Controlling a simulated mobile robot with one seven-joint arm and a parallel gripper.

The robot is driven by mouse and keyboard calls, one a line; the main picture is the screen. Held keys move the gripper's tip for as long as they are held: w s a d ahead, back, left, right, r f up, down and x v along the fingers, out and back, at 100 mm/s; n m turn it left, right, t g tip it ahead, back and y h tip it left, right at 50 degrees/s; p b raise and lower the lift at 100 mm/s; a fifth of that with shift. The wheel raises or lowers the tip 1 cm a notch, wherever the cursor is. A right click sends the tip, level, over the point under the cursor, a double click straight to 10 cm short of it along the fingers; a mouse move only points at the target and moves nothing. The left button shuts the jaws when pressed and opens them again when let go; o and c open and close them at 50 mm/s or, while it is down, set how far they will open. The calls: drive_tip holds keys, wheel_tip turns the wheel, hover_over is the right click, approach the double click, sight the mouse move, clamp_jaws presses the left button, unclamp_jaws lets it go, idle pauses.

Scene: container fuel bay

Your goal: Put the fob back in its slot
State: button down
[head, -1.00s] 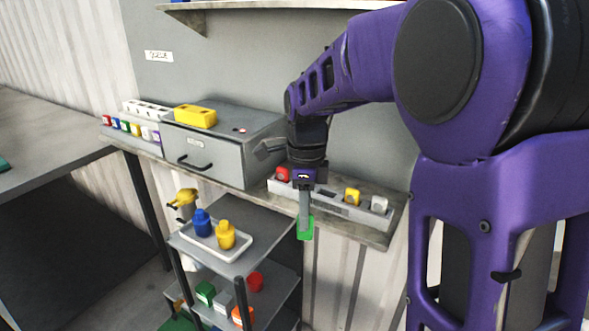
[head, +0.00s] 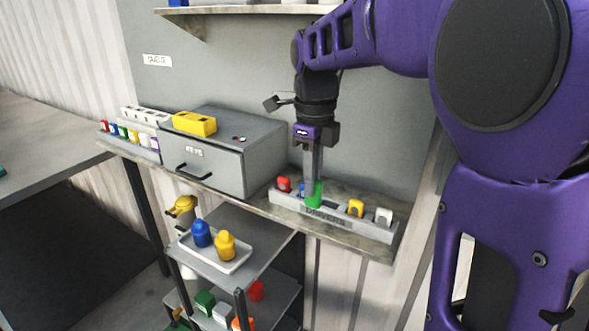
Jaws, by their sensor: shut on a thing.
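My gripper (head: 312,182) points down over the long grey fob rack (head: 345,222) on the wall shelf. It is shut on the green fob (head: 313,199). The green fob is at the rack, between the red fob (head: 283,184) on the left and the yellow fob (head: 355,207) on the right. I cannot tell whether its lower end is inside a slot or just above or in front of it. A white fob (head: 383,215) stands at the right end. A bit of blue shows behind my gripper, mostly hidden.
A grey key box (head: 235,158) with a yellow block (head: 194,123) on top stands left of the rack. Below, a cart carries a white tray (head: 240,262) with a blue bottle (head: 202,233) and a yellow bottle (head: 225,245). A shelf (head: 230,17) is above.

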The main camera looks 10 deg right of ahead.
drive_tip(key=w+d+f+p, duration=0.1)
drive_tip(key=w+d+f, duration=0.2)
drive_tip(key=w+d, duration=0.2)
drive_tip(key=shift+w+d+f, duration=0.15)
drive_tip(key=shift+w, duration=1)
drive_tip(key=shift+f, duration=0.15)
idle(0.7)
drive_tip(key=shift+f, duration=0.55)
drive_tip(key=shift+f, duration=0.15)
drive_tip(key=shift+f+b, duration=0.3)
drive_tip(key=shift+f, duration=0.15)
drive_tip(key=shift+f, duration=0.1)
drive_tip(key=shift+f+b, duration=0.3)
drive_tip(key=shift+f, duration=0.3)
